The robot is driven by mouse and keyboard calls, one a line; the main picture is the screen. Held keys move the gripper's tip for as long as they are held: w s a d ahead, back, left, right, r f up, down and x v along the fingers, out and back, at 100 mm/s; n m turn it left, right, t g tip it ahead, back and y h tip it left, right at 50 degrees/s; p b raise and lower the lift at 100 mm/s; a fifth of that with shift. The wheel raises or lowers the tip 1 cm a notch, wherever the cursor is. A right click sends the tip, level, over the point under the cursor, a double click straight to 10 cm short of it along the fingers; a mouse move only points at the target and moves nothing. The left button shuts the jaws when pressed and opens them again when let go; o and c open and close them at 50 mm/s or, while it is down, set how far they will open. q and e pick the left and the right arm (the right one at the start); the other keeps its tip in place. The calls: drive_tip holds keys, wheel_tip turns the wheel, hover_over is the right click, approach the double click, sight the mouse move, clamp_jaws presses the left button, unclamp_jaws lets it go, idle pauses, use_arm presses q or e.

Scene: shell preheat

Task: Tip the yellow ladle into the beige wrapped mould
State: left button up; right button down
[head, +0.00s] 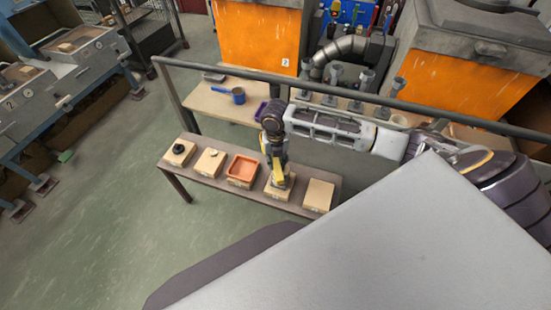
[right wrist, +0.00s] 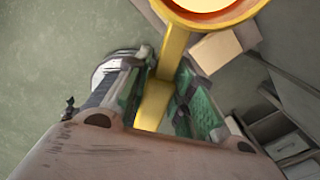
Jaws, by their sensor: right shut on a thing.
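My right gripper (head: 274,150) reaches in from the right and hangs over the low front bench. It is shut on the yellow ladle (head: 277,178), whose bowl is partly hidden in the head view. In the right wrist view the ladle's yellow handle (right wrist: 155,105) runs between the fingers (right wrist: 163,75). Its round bowl (right wrist: 205,8) at the top edge has a glowing orange inside. I cannot tell for sure which thing is the beige wrapped mould; several grey funnel-topped pieces (head: 367,78) stand on the back bench, partly behind my arm. My left gripper is not in view.
The front bench (head: 180,180) carries several beige blocks, one plain (head: 318,195), and an orange tray (head: 242,168). A blue ladle (head: 238,95) lies on the back bench. A dark rail (head: 250,74) crosses above it. Floor is open at left.

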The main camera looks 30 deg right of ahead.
drive_tip(key=shift+f, duration=1.25)
drive_tip(key=shift+a+t+y, duration=0.1)
drive_tip(key=shift+t+y, duration=0.2)
drive_tip(key=shift+y, duration=0.6)
drive_tip(key=shift+w, duration=0.1)
drive_tip(key=shift+r+t+y, duration=0.1)
drive_tip(key=shift+t+y, duration=0.2)
drive_tip(key=shift+y, duration=0.4)
drive_tip(key=shift+a+t+y, duration=0.15)
drive_tip(key=shift+t+y, duration=0.15)
drive_tip(key=shift+y, duration=0.4)
drive_tip(key=shift+t+y+b, duration=0.3)
drive_tip(key=shift+y+b, duration=0.6)
drive_tip(key=shift+b, duration=0.15)
idle(1.4)
drive_tip(key=shift+y+b, duration=0.6)
drive_tip(key=shift+b, duration=0.3)
idle(1.0)
